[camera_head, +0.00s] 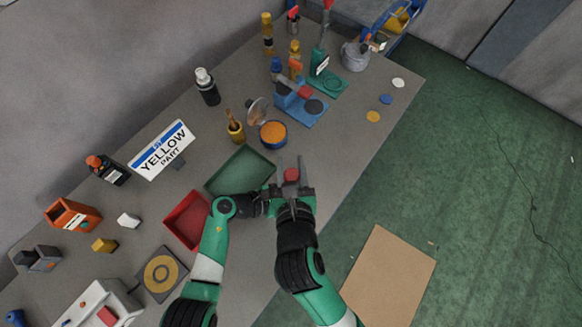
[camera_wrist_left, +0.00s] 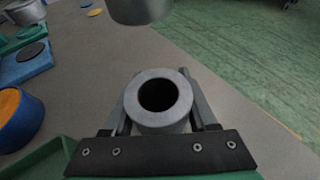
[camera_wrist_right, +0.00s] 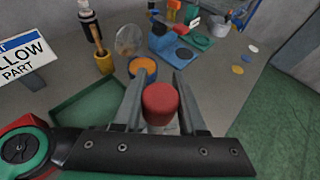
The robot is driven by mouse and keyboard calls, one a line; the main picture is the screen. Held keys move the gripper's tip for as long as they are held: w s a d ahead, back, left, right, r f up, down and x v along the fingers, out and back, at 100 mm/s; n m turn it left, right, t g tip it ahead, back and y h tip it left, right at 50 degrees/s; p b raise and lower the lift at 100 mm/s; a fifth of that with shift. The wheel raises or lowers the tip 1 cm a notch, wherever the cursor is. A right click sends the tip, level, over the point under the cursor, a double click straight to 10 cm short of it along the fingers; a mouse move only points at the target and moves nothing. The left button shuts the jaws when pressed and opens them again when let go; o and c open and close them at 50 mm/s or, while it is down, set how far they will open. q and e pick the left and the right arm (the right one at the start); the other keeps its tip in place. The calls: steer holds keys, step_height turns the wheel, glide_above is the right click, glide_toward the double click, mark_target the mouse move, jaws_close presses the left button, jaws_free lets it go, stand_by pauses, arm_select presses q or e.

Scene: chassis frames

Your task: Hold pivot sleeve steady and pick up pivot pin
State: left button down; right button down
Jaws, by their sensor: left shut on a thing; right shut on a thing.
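My left gripper (camera_wrist_left: 163,115) is shut on the grey pivot sleeve (camera_wrist_left: 162,100), a ring with a dark open bore facing the left wrist camera. In the head view the left fingers are mostly hidden behind my right gripper. My right gripper (camera_wrist_right: 161,110) is shut on a red-topped cylinder (camera_wrist_right: 161,102), which I take as the pivot pin; the same red top shows between its fingers in the head view (camera_head: 291,175). Its lower part is hidden. A grey cylindrical thing (camera_wrist_left: 139,10) hangs into the top of the left wrist view; I cannot tell what it belongs to.
A green tray (camera_head: 240,172) and a red tray (camera_head: 174,226) lie left of the grippers. A blue and orange round container (camera_head: 273,134) and a blue fixture (camera_head: 301,106) stand beyond. A yellow-part sign (camera_head: 162,149) stands at left. The table is clear to the right.

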arm_select(q)
steer(key=shift+c, duration=0.6)
jaws_free()
steer(key=v, duration=1.2)
